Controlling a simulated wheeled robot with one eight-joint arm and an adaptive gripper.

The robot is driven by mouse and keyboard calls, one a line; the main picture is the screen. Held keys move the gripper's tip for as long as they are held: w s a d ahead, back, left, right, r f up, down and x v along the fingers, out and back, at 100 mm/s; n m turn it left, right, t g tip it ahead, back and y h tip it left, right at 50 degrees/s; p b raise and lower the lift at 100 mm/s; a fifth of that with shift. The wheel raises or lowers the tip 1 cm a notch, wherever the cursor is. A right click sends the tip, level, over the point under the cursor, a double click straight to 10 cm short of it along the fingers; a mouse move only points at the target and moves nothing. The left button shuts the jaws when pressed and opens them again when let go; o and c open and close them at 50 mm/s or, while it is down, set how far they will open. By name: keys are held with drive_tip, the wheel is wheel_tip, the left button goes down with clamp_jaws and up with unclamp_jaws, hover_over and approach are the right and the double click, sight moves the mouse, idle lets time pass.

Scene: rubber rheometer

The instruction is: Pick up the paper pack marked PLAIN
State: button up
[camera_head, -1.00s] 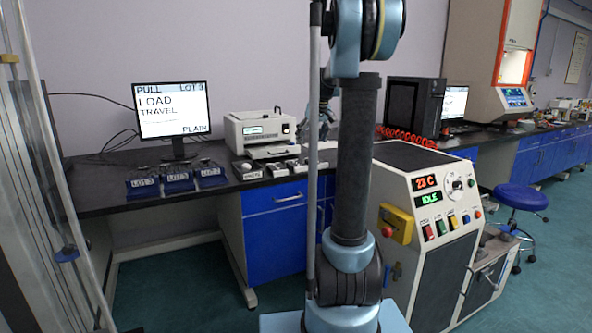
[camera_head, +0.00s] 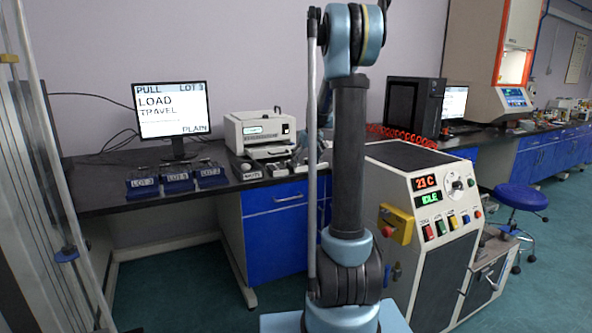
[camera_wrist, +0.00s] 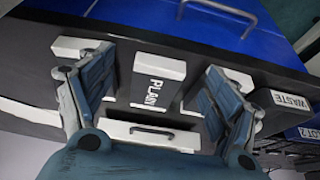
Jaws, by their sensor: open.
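The paper pack marked PLAIN (camera_wrist: 158,68) is a pale block with a dark label face and white lettering. In the wrist view it stands between the two blue-grey fingers of my gripper (camera_wrist: 159,84). The fingers are spread, with a gap on both sides of the pack, and do not appear to touch it. How far above or around the pack they are is hard to tell. In the head view my arm hides the gripper's fingers and the pack.
Pale blocks (camera_wrist: 82,46) flank the fingers. A WASTE box (camera_wrist: 290,99) is at right. The head view shows blue lot trays (camera_head: 178,182), a monitor (camera_head: 172,112) and a control cabinet (camera_head: 445,215).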

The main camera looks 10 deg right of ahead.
sight(302, 169)
drive_tip(key=x, duration=0.4)
drive_tip(key=shift+w+a, duration=0.15)
drive_tip(key=shift+a, duration=0.05)
drive_tip(key=shift+r, duration=0.1)
drive_tip(key=c, duration=1.2)
drive_tip(key=shift+c, duration=0.2)
